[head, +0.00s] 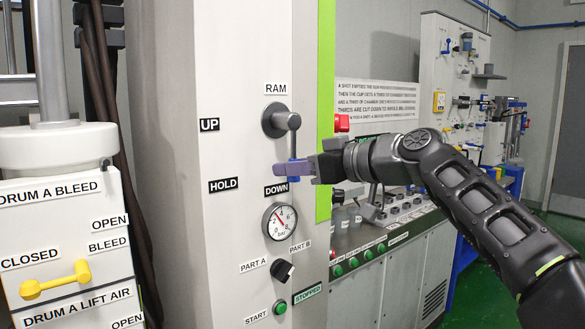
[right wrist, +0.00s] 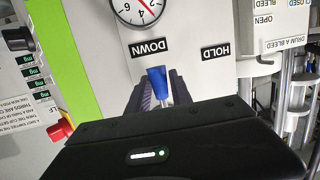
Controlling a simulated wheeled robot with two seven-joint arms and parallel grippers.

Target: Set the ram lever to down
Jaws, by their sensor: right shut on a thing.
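The ram lever (head: 293,140) is a grey arm on a round grey hub below the RAM label (head: 276,89). It hangs almost straight down, its end just above the DOWN label (head: 276,189). My right gripper (head: 284,170) comes in from the right and is shut on the lever's lower end. In the right wrist view the lever's blue tip (right wrist: 157,82) shows between the fingers, near the upside-down DOWN label (right wrist: 148,47). The fingers hide part of the lever end. My left gripper is not in view.
The UP label (head: 209,124) and HOLD label (head: 223,185) lie left of the lever. A pressure gauge (head: 279,221), a black selector knob (head: 282,270) and a green start button (head: 279,307) sit below. A red button (head: 341,123) stands out beyond the green panel edge.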

